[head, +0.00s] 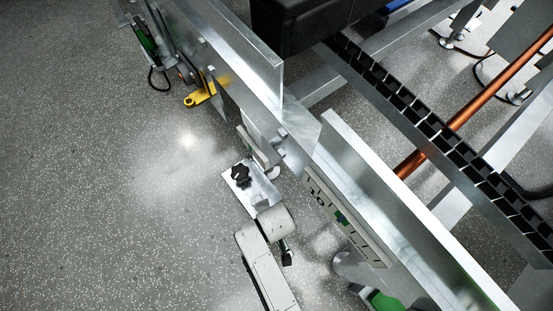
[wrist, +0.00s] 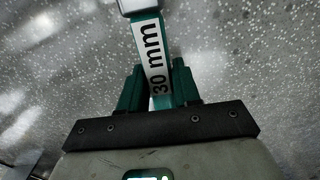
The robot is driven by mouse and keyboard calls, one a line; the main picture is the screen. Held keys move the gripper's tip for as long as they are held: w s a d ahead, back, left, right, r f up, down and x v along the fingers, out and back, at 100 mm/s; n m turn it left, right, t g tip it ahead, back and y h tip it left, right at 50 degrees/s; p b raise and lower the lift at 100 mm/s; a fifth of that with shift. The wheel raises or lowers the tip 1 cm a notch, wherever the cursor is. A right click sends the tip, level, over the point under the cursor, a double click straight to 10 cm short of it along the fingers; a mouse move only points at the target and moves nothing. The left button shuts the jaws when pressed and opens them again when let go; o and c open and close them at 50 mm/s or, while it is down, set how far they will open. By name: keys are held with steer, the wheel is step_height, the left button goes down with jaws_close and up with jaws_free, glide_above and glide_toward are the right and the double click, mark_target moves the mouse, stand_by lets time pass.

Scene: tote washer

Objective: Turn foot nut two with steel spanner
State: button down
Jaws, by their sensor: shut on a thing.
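My gripper (wrist: 157,80) shows in the wrist view with its green fingers closed on both sides of a spanner. The spanner (wrist: 150,38) has a green-edged handle with a white label reading "30 mm". It runs up and away from the fingers, and its far end is cut off by the top of the picture. In the head view my arm reaches in from the bottom beside the machine frame, and the spanner cannot be made out there. I cannot tell which foot nut is number two; no nut shows clearly in either view.
The machine's steel frame (head: 400,235) runs diagonally along my right. A black star knob (head: 240,174) on a plate and a labelled panel (head: 345,222) are close to my arm. A yellow bracket (head: 202,94) projects farther back. Speckled floor (head: 110,200) is clear on the left.

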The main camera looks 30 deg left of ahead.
steer(key=shift+f, duration=0.45)
stand_by(0.5)
steer(key=shift+f+b, duration=0.75)
steer(key=shift+f, duration=0.05)
steer(key=shift+f+b, duration=0.45)
steer(key=shift+f, duration=0.25)
steer(key=shift+s+a+m+p, duration=0.3)
steer(key=shift+s+a+m, duration=0.4)
steer(key=shift+s+m, duration=0.2)
